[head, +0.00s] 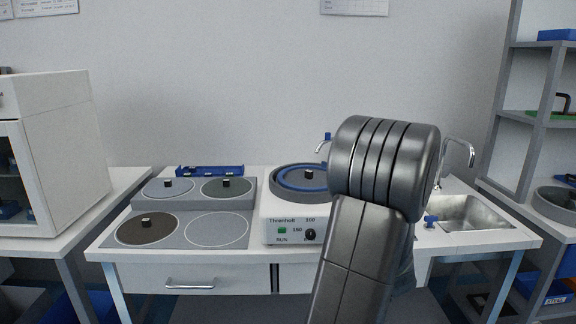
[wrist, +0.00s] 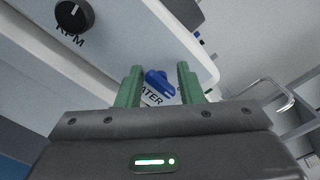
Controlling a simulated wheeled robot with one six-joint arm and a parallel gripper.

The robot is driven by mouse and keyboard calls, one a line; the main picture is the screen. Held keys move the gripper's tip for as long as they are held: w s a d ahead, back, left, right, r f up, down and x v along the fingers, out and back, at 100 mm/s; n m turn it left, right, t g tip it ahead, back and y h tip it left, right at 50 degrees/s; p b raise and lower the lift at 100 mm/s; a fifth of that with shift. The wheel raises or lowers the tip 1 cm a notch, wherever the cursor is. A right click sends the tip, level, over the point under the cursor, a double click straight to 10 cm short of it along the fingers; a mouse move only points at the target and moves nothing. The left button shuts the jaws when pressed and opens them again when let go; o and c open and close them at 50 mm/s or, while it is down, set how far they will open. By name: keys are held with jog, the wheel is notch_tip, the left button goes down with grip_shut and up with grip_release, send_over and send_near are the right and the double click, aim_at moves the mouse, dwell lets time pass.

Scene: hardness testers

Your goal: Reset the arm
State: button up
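My gripper (wrist: 161,84) shows in the wrist view with its two green fingers apart. A blue knob (wrist: 157,82) with a label ending in "ATER" shows in the gap between the fingers. I cannot tell whether the fingers touch it. In the head view my dark grey arm rises in front of the right part of the grinding machine (head: 284,222), and my gripper is hidden behind it. The machine's black RPM knob (wrist: 74,17) is at the upper left of the wrist view.
Left of the machine are several round discs on a grey rack (head: 192,238), with a blue tray (head: 210,171) behind. A sink (head: 478,214) with a tap (head: 459,148) is on the right. A white cabinet (head: 55,150) and grey shelves (head: 508,100) flank the bench.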

jog(key=m+p, duration=0.3)
jog(key=p, duration=0.2)
jog(key=m+p, duration=0.2)
jog(key=p, duration=0.3)
jog(key=m+p, duration=0.3)
jog(key=p, duration=0.2)
jog(key=shift+d+r+m+p, duration=0.3)
jog(key=shift+d+p, duration=0.05)
jog(key=shift+d, duration=0.05)
jog(key=shift+f, duration=0.1)
jog(key=shift+a, duration=0.1)
